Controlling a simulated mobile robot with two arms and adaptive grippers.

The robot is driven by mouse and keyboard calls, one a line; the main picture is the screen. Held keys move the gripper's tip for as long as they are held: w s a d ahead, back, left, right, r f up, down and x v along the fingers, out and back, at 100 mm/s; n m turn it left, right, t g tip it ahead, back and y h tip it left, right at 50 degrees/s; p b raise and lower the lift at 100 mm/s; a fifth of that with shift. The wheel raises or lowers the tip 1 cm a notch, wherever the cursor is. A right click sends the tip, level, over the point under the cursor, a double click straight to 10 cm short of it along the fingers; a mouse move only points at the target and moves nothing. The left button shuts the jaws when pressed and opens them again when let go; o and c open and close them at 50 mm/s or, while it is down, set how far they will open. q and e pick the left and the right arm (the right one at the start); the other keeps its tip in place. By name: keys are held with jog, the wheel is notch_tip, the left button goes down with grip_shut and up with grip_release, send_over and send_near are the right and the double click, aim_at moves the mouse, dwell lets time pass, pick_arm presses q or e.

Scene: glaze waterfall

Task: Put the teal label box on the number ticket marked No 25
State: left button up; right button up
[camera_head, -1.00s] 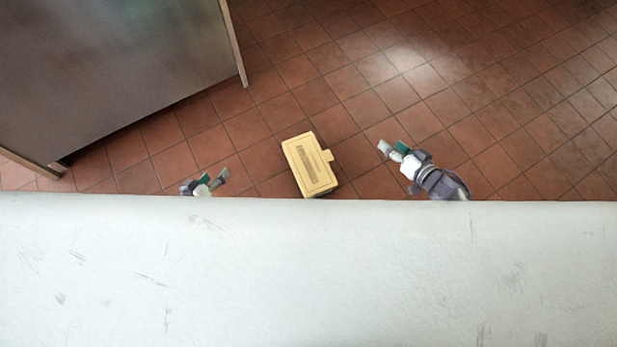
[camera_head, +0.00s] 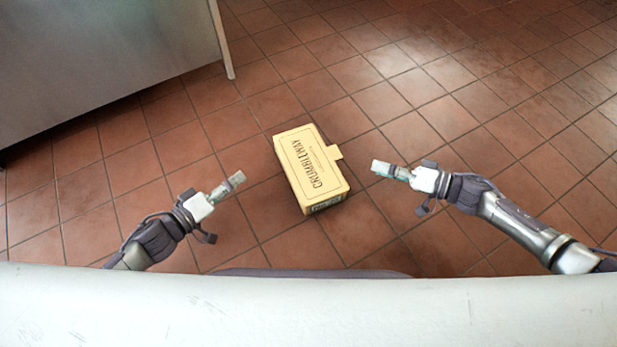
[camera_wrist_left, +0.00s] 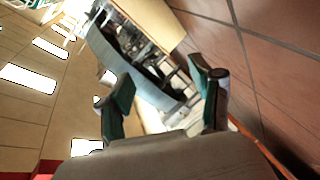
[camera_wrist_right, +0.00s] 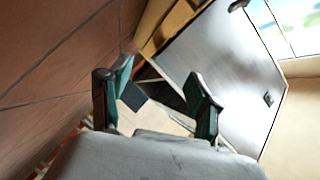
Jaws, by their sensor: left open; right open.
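No box that is plainly teal and no number ticket marked No 25 shows in any view. A yellow box (camera_head: 308,168) with dark lettering on top and a small dark label on its near end is between my two grippers in the head view. My left gripper (camera_head: 229,185) is left of the box, open and apart from it. My right gripper (camera_head: 386,170) is right of the box, open and apart from it. In the left wrist view my left fingers (camera_wrist_left: 165,95) are spread with nothing between them. In the right wrist view my right fingers (camera_wrist_right: 160,90) are also spread and empty.
A grey metal-sided unit (camera_head: 100,60) with a pale leg stands at the upper left of the head view. Red-brown floor tiles (camera_head: 450,80) are clear at the upper right. A large pale panel (camera_wrist_right: 225,70) shows in the right wrist view.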

aim_at(336, 156)
jog(key=shift+r, duration=0.1)
pick_arm(q)
jog(key=shift+w+d, duration=0.3)
jog(key=shift+w, duration=0.05)
pick_arm(e)
jog(key=shift+w+a, duration=0.2)
jog(key=shift+a, duration=0.2)
pick_arm(q)
jog(key=x, duration=1.3)
pick_arm(e)
jog(key=x, duration=1.3)
pick_arm(q)
jog(key=shift+s, duration=0.1)
jog(key=c, duration=1)
pick_arm(e)
jog(key=c, duration=1)
pick_arm(q)
jog(key=shift+d, duration=0.1)
jog(key=shift+c, duration=1)
pick_arm(e)
jog(key=shift+a, duration=0.1)
jog(key=shift+c, duration=0.8)
jog(key=shift+s, duration=0.1)
